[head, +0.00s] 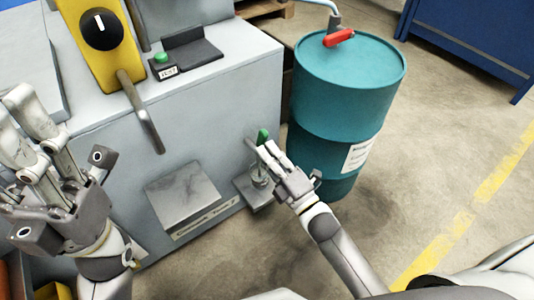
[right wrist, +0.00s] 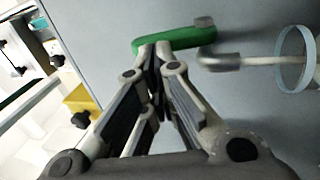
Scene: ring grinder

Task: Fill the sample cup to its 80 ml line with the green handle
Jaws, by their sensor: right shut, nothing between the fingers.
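The green handle (head: 263,135) is a small lever on the grey machine's side, beside the teal drum. It shows larger in the right wrist view (right wrist: 178,40). My right gripper (head: 265,148) is shut and empty, with its fingertips at the handle; they appear to touch or nearly touch it in the right wrist view (right wrist: 163,48). A clear round rim (right wrist: 293,58), likely the sample cup, is right of the handle there. In the head view my gripper partly hides the area below the handle, so the fill level cannot be read. My left gripper (head: 30,125) is at the far left, away from the handle.
The teal drum (head: 345,95) with a red lever (head: 339,38) stands close right of my right gripper.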

